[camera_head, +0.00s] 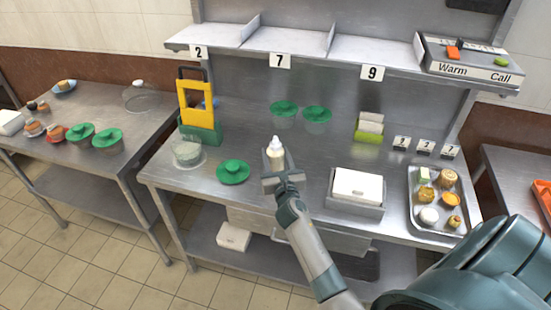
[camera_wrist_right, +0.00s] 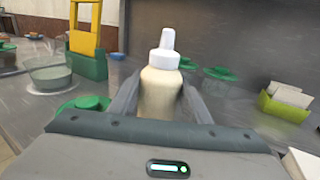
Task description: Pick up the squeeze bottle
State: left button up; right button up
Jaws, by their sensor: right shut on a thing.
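The squeeze bottle (camera_head: 275,150) has a cream body and a white nozzle cap. It stands upright near the front middle of the steel counter (camera_head: 228,200) in the head view. It also shows in the right wrist view (camera_wrist_right: 161,85). My right gripper (camera_head: 281,172) is shut on the bottle, with one finger on each side of its body. The fingers (camera_wrist_right: 160,98) hide part of its sides, and the gripper hides its base. I cannot tell whether the base touches the counter. My left gripper is not in view.
Left of the bottle are a green lid (camera_head: 233,172), a clear bowl (camera_head: 187,153) and a yellow-and-green stand (camera_head: 198,108). Right are a white box in a tray (camera_head: 357,188) and a food tray (camera_head: 410,215). Green-lidded pots (camera_head: 284,109) stand behind. A shelf (camera_head: 290,42) overhangs the back.

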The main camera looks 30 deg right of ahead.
jog(key=r, duration=0.2)
jog(key=shift+d+r, duration=0.25)
jog(key=shift+r, duration=0.05)
jog(key=s+d+r, duration=0.4)
jog(key=d+r, duration=0.2)
jog(key=d, duration=0.4)
jog(key=shift+s+d+r+b, duration=0.2)
jog(key=shift+r+b, duration=0.05)
jog(key=shift+b, duration=0.2)
jog(key=shift+a, duration=0.1)
